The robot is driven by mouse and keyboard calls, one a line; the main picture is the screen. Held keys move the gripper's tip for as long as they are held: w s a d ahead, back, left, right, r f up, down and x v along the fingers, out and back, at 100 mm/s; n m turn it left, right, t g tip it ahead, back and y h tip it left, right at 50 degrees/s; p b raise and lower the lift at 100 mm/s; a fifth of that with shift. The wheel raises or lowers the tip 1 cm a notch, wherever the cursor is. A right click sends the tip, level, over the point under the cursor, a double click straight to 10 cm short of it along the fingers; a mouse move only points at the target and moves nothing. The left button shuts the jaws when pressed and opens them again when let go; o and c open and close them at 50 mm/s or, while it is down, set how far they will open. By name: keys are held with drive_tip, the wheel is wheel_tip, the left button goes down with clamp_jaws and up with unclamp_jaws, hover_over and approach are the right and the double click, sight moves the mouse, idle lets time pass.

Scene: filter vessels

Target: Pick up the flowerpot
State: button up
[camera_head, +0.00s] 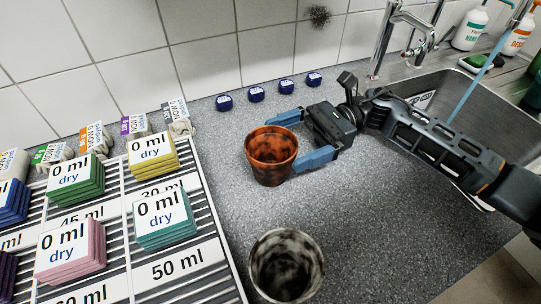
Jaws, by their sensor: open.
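The flowerpot (268,158) is a brown-orange terracotta pot with dark stains, standing upright on the grey speckled counter. My gripper (294,140) comes in from the right with its two blue fingers apart. One finger is at the pot's upper right and far side, the other at its lower right and near side. The pot's right part lies between the fingers; I cannot tell whether they touch it.
A stained pale cup (287,266) stands in front. A drying rack (238,288) with labelled sponge stacks fills the left. Several dark blue caps (256,94) line the tiled wall. A sink (465,118) with a faucet (389,35) is at right.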

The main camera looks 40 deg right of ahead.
sight(250, 159)
drive_tip(key=shift+w+a+f+p, duration=0.15)
drive_tip(key=shift+a+p, duration=0.25)
drive_tip(key=shift+a, duration=0.75)
drive_tip(key=shift+w+a+f+p, duration=0.1)
drive_tip(key=shift+a+p, duration=0.3)
drive_tip(key=shift+a, duration=0.7)
drive_tip(key=c, duration=0.7)
drive_tip(key=shift+r, duration=0.2)
